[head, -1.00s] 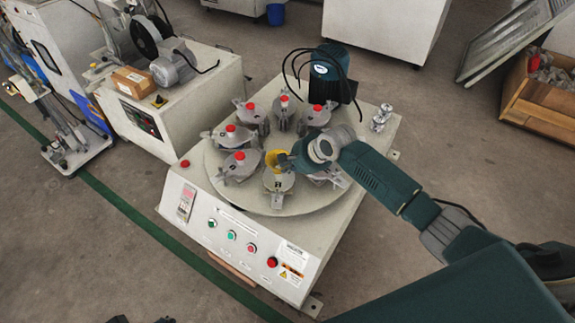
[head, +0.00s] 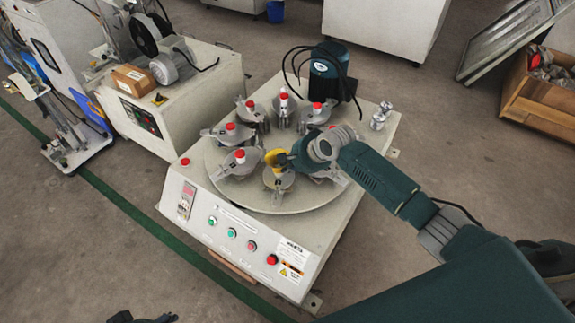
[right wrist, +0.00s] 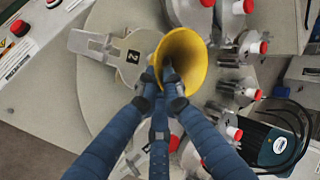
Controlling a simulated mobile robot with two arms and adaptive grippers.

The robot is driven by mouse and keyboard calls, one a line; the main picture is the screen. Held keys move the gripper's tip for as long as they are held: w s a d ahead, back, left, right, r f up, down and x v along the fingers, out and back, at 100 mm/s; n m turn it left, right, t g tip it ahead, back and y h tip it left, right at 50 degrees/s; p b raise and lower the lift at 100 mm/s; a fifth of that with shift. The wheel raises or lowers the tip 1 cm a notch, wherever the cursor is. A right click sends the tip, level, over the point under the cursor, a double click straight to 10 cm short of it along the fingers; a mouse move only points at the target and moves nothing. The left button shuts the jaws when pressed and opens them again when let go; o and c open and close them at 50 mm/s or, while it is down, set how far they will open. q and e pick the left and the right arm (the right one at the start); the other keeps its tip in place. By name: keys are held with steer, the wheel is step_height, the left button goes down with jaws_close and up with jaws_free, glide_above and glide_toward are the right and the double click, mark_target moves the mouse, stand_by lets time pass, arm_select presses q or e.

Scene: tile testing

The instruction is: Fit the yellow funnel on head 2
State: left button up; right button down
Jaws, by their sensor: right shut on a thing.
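The yellow funnel (head: 272,157) is held by my right gripper (head: 288,159) over the front of the round turntable. In the right wrist view my right gripper (right wrist: 173,88) is shut on the near rim of the funnel (right wrist: 186,55), whose wide mouth faces the camera. Head 2 (head: 279,181), a grey head with a dark "2" label, is just below the funnel in the head view. In the right wrist view head 2 (right wrist: 122,62) is partly covered by the funnel. I cannot tell whether they touch. A dark part, perhaps my left gripper (head: 142,318), shows at the bottom edge.
Several other grey heads with red knobs ring the turntable (head: 222,186), close to my right gripper. A dark green motor (head: 328,72) with black cables stands behind. The control panel (head: 235,233) with buttons is in front. A grinder bench (head: 180,115) stands at the left.

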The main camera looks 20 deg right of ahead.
arm_select(q)
steer(key=shift+s+f, duration=0.1)
arm_select(e)
steer(key=shift+f, duration=0.1)
arm_select(q)
steer(key=shift+s+f, duration=0.15)
steer(key=shift+f, duration=0.4)
arm_select(e)
steer(key=shift+f, duration=0.15)
arm_select(q)
steer(key=shift+f, duration=0.1)
arm_select(e)
steer(key=shift+f, duration=0.15)
arm_select(q)
steer(key=shift+w+f, duration=0.15)
steer(key=shift+w, duration=0.25)
arm_select(e)
steer(key=c, duration=1.8)
jaws_free()
steer(key=shift+c, duration=0.2)
arm_select(q)
steer(key=shift+s, duration=0.1)
